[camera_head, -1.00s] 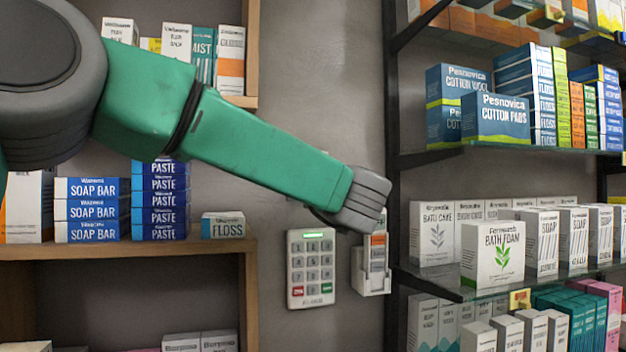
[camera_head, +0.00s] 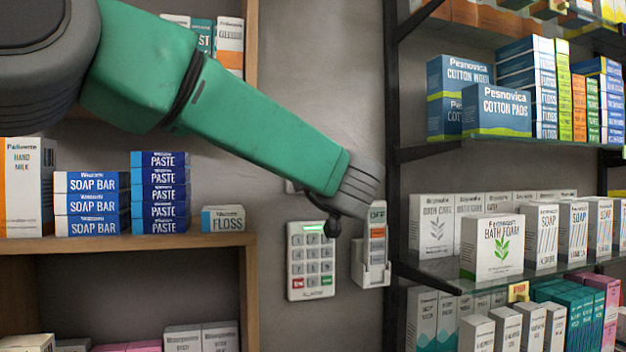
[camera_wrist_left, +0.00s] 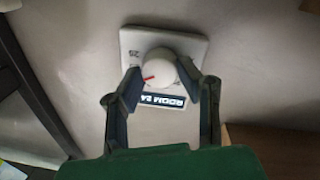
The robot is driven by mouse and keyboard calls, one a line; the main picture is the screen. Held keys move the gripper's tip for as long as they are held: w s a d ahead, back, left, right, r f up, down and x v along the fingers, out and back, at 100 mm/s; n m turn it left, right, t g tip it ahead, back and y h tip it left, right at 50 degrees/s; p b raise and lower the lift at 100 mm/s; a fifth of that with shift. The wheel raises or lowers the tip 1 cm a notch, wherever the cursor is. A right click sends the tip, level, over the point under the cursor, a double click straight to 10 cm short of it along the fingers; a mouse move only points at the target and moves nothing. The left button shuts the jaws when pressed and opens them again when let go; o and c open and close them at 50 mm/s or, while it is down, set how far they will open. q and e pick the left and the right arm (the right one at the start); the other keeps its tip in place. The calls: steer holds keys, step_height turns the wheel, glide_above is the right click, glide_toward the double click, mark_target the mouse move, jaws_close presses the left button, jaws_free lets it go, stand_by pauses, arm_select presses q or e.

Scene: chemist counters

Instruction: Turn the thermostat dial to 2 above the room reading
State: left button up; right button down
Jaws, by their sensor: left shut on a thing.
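The thermostat is a pale square plate (camera_wrist_left: 193,48) on the wall in the left wrist view. Its round white dial (camera_wrist_left: 159,75) has a red pointer mark toward the picture's left. A dark display (camera_wrist_left: 162,100) below the dial shows "ROOM" and a number that looks like 24, its last digit unclear. My left gripper (camera_wrist_left: 160,88) has a finger on each side of the dial and is shut on it. In the head view my left gripper (camera_head: 345,208) is at the wall above the keypad, and my arm hides most of the thermostat. My right gripper is not in view.
A white keypad (camera_head: 311,261) and a holder with a remote-like device (camera_head: 373,262) are on the wall just below my left gripper. A black-framed shelf (camera_head: 395,160) with boxes stands to the right. A wooden shelf (camera_head: 150,247) with boxes is to the left.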

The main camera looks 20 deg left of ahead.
arm_select(q)
steer(key=m, duration=0.8)
steer(key=shift+m+g, duration=0.3)
steer(key=shift+w+m, duration=0.1)
steer(key=shift+m, duration=0.2)
steer(key=shift+f, duration=0.1)
steer(key=o, duration=1)
steer(key=shift+o, duration=0.7)
steer(key=shift+w+f, duration=0.1)
steer(key=shift+w, duration=0.2)
steer(key=v, duration=1.2)
steer(key=shift+d, duration=0.2)
